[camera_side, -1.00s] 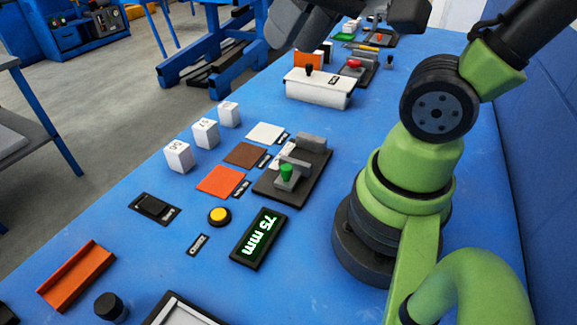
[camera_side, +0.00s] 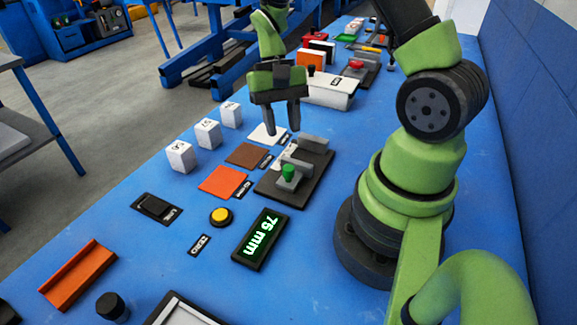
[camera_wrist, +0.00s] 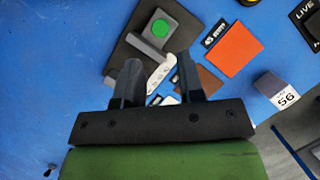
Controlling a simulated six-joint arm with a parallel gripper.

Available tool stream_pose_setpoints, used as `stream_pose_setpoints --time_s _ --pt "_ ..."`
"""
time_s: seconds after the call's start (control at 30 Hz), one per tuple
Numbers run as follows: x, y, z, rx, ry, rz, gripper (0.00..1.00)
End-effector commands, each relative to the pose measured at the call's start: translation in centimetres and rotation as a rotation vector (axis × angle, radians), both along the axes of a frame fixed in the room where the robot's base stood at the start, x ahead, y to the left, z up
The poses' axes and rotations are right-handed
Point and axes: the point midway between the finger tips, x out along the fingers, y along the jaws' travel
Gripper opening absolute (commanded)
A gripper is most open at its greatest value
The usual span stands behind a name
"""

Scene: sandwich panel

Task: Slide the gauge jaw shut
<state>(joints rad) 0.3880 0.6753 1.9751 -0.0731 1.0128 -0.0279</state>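The gauge (camera_side: 318,170) is a dark plate with a fixed grey block at its far end and a sliding grey jaw (camera_side: 288,178) with a green knob (camera_side: 289,170). In the wrist view the green knob (camera_wrist: 160,27) shows beyond the fingertips. A gap with a pale scale strip (camera_wrist: 160,74) lies between jaw and block. My gripper (camera_side: 284,118) hangs fingers-down above the far-left end of the gauge, near the white pad. In the wrist view my gripper (camera_wrist: 158,68) has its fingers apart with nothing between them. The display (camera_side: 260,240) reads 76 mm.
White numbered cubes (camera_side: 180,156) stand left of white, brown and orange pads (camera_side: 223,182). A white box (camera_side: 331,91) stands behind the gauge. A yellow button (camera_side: 221,217) and a black switch (camera_side: 156,208) are in front.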

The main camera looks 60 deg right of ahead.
Motion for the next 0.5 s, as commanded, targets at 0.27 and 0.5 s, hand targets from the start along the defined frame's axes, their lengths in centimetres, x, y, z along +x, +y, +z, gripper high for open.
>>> stream_pose_setpoints --time_s 0.27,0.5 --pt "-1.5 1.4 -4.6 0.001 0.007 0.003 0.35" --pt "-2.3 2.3 -7.6 0.0 0.002 0.002 0.35"
